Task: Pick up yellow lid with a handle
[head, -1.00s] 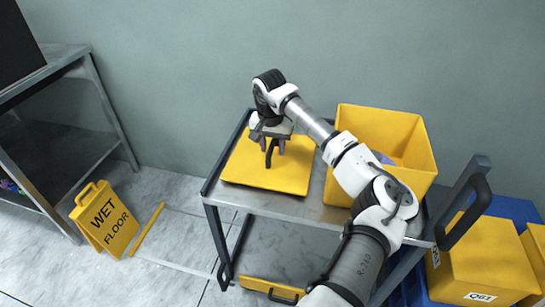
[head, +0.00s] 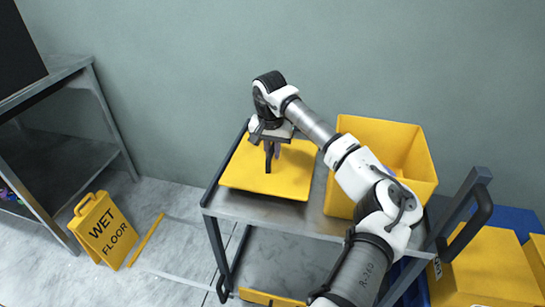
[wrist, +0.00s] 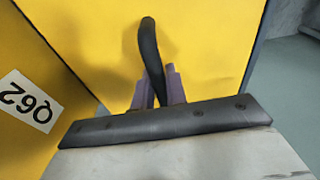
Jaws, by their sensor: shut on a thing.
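The yellow lid (head: 240,172) is a flat square panel at the left of the cart top, with a black handle (wrist: 148,45) on its upper face. My gripper (head: 271,155) points down over the middle of the lid. In the wrist view its grey-purple fingers (wrist: 158,88) are closed around the handle. The lid fills much of the wrist view behind the handle. It looks about level; whether it still touches the cart top is hard to tell.
The grey metal cart (head: 235,207) stands by the wall. An open yellow bin (head: 345,185) is on it, right of the lid; its Q62 label (wrist: 28,102) shows in the wrist view. More yellow bins (head: 485,275) are at right. A wet floor sign (head: 103,230) stands left.

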